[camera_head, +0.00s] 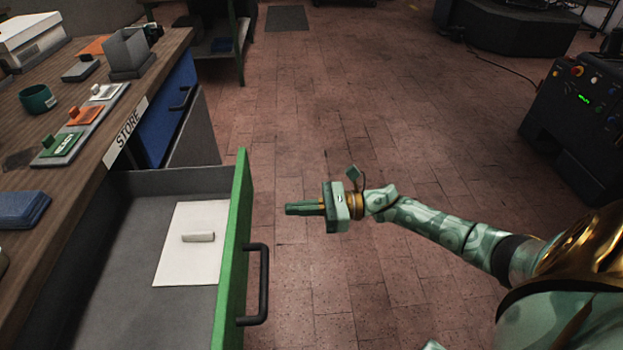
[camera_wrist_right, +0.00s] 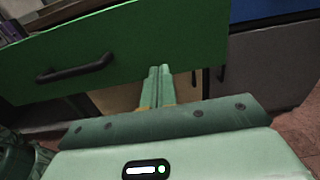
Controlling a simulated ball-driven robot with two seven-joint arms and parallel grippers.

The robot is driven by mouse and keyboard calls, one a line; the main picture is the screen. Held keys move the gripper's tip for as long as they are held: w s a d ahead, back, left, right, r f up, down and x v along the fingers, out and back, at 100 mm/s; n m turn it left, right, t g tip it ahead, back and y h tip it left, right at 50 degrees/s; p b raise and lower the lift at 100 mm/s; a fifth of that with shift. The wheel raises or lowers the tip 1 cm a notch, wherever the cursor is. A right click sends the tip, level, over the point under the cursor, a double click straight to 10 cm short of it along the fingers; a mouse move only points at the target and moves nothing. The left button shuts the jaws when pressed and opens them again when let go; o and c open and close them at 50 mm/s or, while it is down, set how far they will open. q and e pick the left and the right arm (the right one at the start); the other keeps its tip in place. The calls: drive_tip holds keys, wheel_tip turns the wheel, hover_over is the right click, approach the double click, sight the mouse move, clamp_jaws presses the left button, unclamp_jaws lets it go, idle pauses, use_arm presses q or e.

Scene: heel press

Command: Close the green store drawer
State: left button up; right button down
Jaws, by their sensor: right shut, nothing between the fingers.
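The green store drawer (camera_head: 237,220) stands pulled out from the wooden workbench in the head view. Its green front faces right and carries a dark bar handle (camera_head: 262,284). A white sheet with a small pale block (camera_head: 198,237) lies inside the grey drawer. My right gripper (camera_head: 290,208) is shut and empty, to the right of the drawer front, pointing left and apart from it in the head view. In the right wrist view the green front (camera_wrist_right: 110,50) and its handle (camera_wrist_right: 75,68) show beyond the fingers (camera_wrist_right: 158,72). My left gripper is not in view.
The benchtop (camera_head: 70,180) holds a green cup, coloured cards and grey boxes. The brick floor (camera_head: 350,120) is clear right of the drawer. A dark control cabinet (camera_head: 575,110) stands far right.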

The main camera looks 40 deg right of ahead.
sight(248, 211)
drive_tip(key=x, duration=0.6)
drive_tip(key=shift+w+a, duration=0.15)
drive_tip(key=shift+w, duration=0.05)
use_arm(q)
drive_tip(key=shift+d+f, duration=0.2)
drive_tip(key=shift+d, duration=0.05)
use_arm(e)
drive_tip(key=shift+x, duration=0.8)
